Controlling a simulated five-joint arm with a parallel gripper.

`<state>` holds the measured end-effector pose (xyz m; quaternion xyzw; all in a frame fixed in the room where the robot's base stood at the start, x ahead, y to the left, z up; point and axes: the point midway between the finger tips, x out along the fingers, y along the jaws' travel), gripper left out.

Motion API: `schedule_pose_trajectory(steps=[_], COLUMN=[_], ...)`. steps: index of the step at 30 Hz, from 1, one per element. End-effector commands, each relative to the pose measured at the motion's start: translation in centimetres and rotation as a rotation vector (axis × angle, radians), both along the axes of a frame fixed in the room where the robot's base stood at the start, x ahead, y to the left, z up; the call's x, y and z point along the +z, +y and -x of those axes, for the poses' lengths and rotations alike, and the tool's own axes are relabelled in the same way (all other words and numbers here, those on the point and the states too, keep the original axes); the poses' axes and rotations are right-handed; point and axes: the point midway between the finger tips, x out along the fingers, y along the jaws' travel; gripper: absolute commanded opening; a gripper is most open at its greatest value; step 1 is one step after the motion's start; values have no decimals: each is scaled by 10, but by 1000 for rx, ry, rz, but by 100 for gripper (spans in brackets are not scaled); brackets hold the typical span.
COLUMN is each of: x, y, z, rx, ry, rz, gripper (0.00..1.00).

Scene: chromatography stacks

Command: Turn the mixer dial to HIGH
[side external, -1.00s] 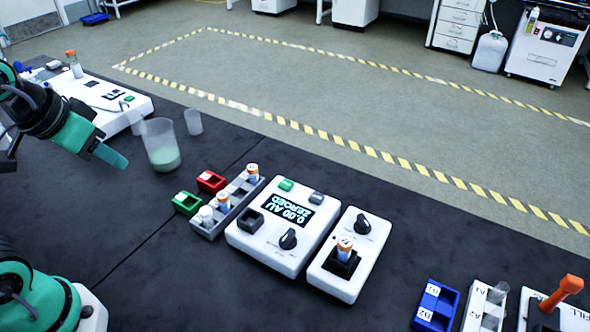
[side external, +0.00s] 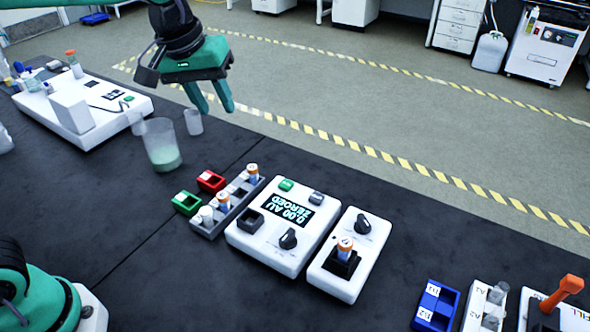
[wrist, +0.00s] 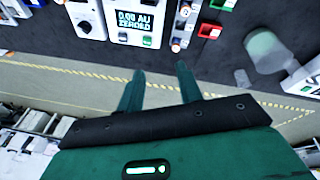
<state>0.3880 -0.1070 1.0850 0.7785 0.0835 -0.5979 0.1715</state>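The mixer looks to be the smaller white box (side external: 331,284) at the middle right, with a black dial (side external: 362,224) at its far end. An orange-capped vial (side external: 345,247) stands in its black socket. The dial's setting is too small to read. In the wrist view the dial (wrist: 84,27) is at the upper left. My gripper (side external: 214,109) is open and empty, raised in the air left of and well away from the mixer. Both green fingers (wrist: 160,70) show apart in the wrist view.
A white meter (side external: 262,259) reading "0.00 AU ZEROED", with its own dial (side external: 288,239), stands just left of the mixer. A grey vial rack (side external: 205,230), red and green holders and a beaker (side external: 162,146) are further left. A blue rack (side external: 436,306) is at right.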

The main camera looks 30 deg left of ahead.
Motion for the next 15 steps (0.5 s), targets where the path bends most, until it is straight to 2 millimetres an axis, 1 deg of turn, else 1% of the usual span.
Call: schedule_pose_trajectory(steps=[1, 6, 11, 15], x=[-3, -11, -24, -40], y=[-11, -43, -76, -106], z=[-10, -38, -60, -77], rx=[14, 81, 144, 200], ry=[17, 64, 107, 142], rz=[5, 22, 31, 34], gripper=[35, 35, 35, 35])
